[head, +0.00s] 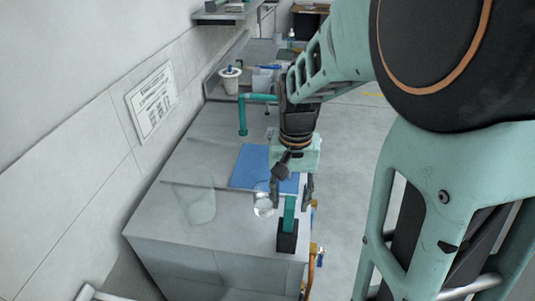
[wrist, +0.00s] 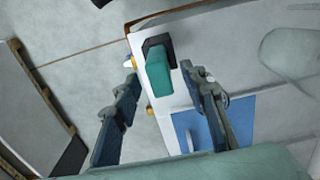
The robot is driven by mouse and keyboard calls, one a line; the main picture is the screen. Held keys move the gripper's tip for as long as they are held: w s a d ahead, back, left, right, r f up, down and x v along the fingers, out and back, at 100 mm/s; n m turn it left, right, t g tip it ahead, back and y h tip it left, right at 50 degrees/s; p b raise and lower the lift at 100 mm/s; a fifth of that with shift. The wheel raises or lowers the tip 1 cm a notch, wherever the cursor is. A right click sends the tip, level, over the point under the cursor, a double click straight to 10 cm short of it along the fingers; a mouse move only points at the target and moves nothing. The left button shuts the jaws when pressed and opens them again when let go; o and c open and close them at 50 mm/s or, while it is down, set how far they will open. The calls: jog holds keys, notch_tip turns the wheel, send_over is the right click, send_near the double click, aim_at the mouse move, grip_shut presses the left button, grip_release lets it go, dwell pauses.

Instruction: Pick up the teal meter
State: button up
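The teal meter (head: 289,214) is an upright teal block on a black base, standing near the front right corner of the grey counter (head: 225,235). In the wrist view the teal meter (wrist: 157,74) appears between and ahead of my fingers, with its dark base partly hidden behind the teal body. My gripper (head: 292,194) is open above and just behind the meter, its fingers spread to either side. In the wrist view my gripper (wrist: 160,84) has a wide gap between its fingers, and nothing is held.
A clear round glass item (head: 264,204) stands close to the left finger. A larger, faint transparent vessel (head: 198,204) is further left. A blue mat (head: 249,166) lies behind, with a teal tap (head: 243,115) beyond it. Pipe fittings (head: 318,251) stick out along the counter's right side.

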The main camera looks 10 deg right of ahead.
aim_at(288, 226)
jog(key=shift+f, duration=1.25)
grip_shut()
jog(key=shift+w+r, duration=0.1)
jog(key=shift+r, duration=0.05)
